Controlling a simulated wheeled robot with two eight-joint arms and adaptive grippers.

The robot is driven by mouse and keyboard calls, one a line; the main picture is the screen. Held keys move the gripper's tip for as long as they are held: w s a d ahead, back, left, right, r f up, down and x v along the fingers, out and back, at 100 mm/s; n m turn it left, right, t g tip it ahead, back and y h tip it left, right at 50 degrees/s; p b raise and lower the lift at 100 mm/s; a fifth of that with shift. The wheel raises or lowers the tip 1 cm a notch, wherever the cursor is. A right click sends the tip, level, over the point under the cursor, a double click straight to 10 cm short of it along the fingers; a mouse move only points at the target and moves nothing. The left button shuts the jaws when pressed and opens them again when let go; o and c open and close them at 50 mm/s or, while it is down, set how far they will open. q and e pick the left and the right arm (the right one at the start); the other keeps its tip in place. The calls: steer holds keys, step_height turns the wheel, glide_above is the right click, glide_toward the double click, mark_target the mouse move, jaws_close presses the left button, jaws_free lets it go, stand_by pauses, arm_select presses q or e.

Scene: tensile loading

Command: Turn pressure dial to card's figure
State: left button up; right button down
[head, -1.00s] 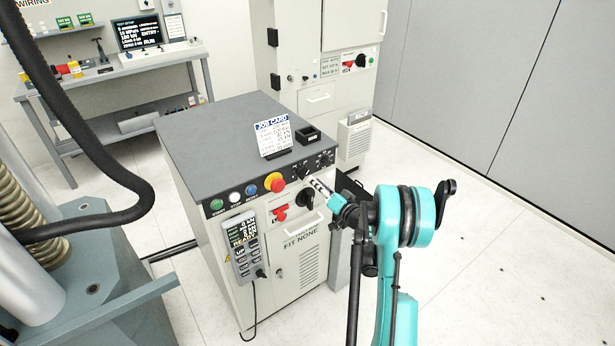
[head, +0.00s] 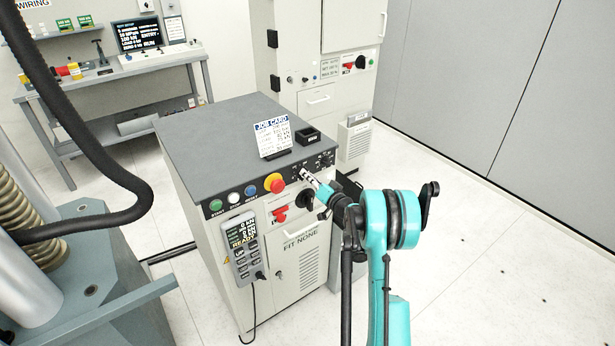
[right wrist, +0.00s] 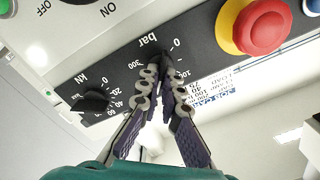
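The pressure dial (right wrist: 161,58) is a dark knob on the black panel strip, with "bar" and a scale from 0 to 300 around it. My right gripper (right wrist: 160,70) has its two fingertips at this knob, one on each side, close together. The fingers hide much of the knob and scale, so its pointer cannot be read. In the head view the right gripper (head: 304,174) reaches the panel's right part. The white job card (head: 272,138) stands on the cabinet top; its figures are too small to read surely. My left gripper is out of view.
A second dial marked kN (right wrist: 92,102) sits beside the pressure dial. A red emergency button (head: 274,183) is on the same strip. A black rotary switch (head: 305,200) lies just below. A small black box (head: 308,137) rests on the cabinet top.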

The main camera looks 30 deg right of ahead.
steer(key=shift+n, duration=0.4)
steer(key=n+b, duration=0.1)
steer(key=n, duration=0.4)
steer(key=n+b, duration=0.2)
steer(key=n, duration=0.3)
steer(key=n+b, duration=0.1)
steer(key=n, duration=0.4)
steer(key=shift+a, duration=0.35)
stand_by(0.3)
steer(key=c, duration=1.7)
jaws_free()
steer(key=shift+s, duration=0.1)
